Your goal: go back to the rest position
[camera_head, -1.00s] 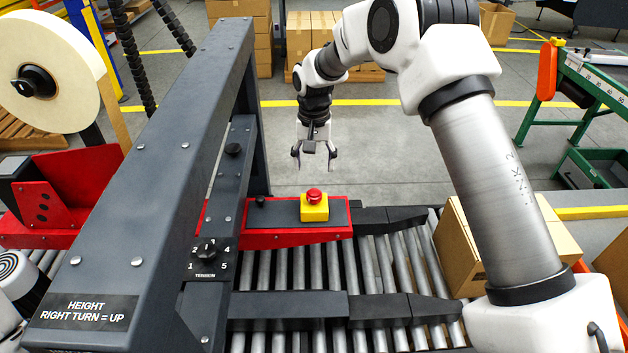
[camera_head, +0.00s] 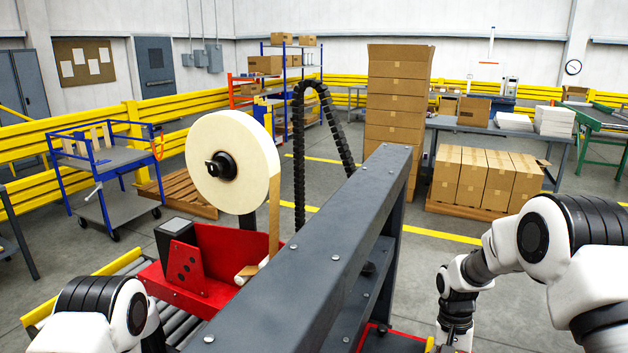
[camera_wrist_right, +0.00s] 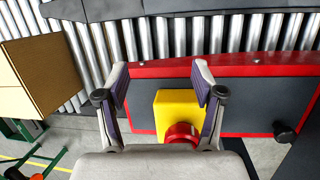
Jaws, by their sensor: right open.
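In the right wrist view my right gripper (camera_wrist_right: 161,78) is open, with nothing between its fingers. I see no contact between the fingers and the button. In the head view my right arm comes in from the right and bends down to the bottom edge, where the fingertips are cut off. Part of my left arm shows at the bottom left; its gripper is out of view.
A dark machine beam (camera_head: 310,269) runs between my arms. A tape reel (camera_head: 217,190) stands above a red bracket (camera_head: 207,262). Rollers (camera_wrist_right: 170,36) and a carton (camera_wrist_right: 38,72) lie near the right gripper. Stacked cartons (camera_head: 398,100) stand farther back on open floor.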

